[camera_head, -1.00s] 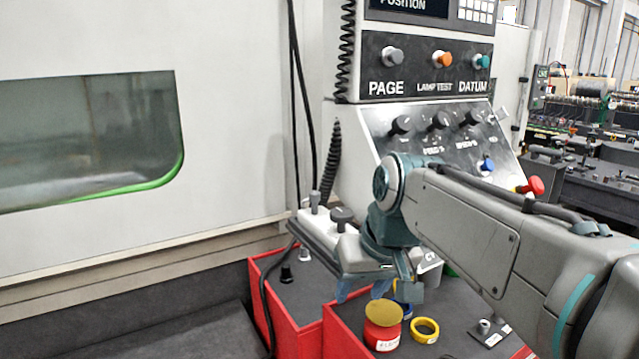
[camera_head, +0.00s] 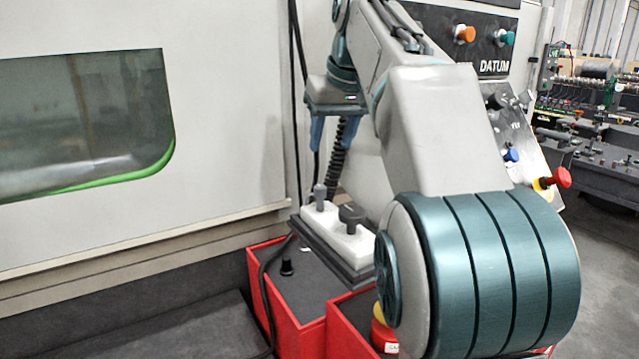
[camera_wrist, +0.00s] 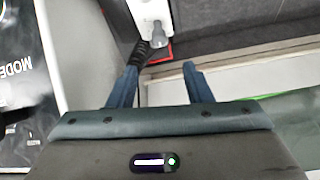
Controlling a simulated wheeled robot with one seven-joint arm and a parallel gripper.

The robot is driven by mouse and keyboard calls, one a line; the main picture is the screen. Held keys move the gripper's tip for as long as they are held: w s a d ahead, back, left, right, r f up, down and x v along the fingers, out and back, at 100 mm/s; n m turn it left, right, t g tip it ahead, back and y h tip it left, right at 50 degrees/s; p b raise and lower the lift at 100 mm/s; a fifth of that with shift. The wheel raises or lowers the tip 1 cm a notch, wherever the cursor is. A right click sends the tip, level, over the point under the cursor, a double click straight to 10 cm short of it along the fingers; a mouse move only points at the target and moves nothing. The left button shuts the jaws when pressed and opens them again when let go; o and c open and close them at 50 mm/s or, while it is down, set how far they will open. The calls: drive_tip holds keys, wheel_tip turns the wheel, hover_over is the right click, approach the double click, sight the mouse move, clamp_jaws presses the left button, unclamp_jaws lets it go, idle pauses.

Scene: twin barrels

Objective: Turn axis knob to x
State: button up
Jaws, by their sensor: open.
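A white control box (camera_head: 330,228) with a dark base rests by the red bins. It carries a dark round knob (camera_head: 351,216) and a thinner grey knob (camera_head: 319,194); no label can be read, so I cannot tell which is the axis knob. My gripper (camera_head: 332,146) is open and empty, pointing down above the box with a clear gap. In the wrist view its blue fingers (camera_wrist: 160,70) are apart. The box (camera_wrist: 147,9) shows beyond them at the top, partly cut off, with one grey knob (camera_wrist: 157,35) in sight.
The control panel (camera_head: 492,65) stands behind my arm, which hides much of it. A red bin (camera_head: 262,300) sits below the box. A coiled cord (camera_head: 337,160) hangs close to my fingers. The machine's pale wall (camera_head: 230,130) is at left.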

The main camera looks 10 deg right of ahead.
sight(321, 187)
drive_tip(key=x, duration=1.1)
drive_tip(key=shift+w+f, duration=0.1)
drive_tip(key=shift+f, duration=0.25)
drive_tip(key=shift+d, duration=0.1)
drive_tip(key=shift+c, duration=0.4)
clamp_jaws()
